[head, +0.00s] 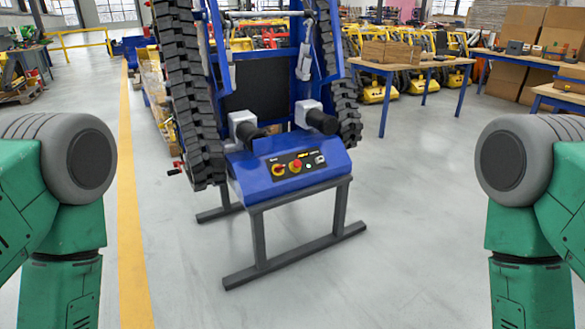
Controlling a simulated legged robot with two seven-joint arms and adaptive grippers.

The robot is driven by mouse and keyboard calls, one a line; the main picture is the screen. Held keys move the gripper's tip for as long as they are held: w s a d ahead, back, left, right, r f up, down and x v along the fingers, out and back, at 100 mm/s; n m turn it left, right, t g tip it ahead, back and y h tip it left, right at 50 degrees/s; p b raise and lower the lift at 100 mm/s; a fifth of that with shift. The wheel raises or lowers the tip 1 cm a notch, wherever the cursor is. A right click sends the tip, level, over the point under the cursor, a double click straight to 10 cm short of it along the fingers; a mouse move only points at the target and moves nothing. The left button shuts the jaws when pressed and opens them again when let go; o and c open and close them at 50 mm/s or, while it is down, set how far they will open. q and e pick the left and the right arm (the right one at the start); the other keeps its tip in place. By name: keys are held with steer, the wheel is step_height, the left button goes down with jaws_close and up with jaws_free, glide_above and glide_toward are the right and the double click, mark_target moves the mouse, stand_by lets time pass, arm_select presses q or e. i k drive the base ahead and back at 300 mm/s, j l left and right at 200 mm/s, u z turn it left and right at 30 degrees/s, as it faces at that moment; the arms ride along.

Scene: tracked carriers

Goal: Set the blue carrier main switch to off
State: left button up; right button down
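The blue carrier (293,150) stands upright on a dark grey stand (259,236) ahead of me, with a black track on each side. Its blue control panel faces me at the lower front. The switch's setting is too small to read. My green arms show at the left and right edges, well apart from the carrier. Neither gripper is in view.
Wooden-topped tables (425,66) with boxes stand at the back right. Yellow machines (398,86) line up behind them. A yellow floor line (129,215) runs along the left. The floor in front of the stand is clear.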

mark_target(279, 169)
steer(key=i+l, duration=1.65)
steer(key=i+l+z, duration=0.05)
steer(key=l, duration=0.05)
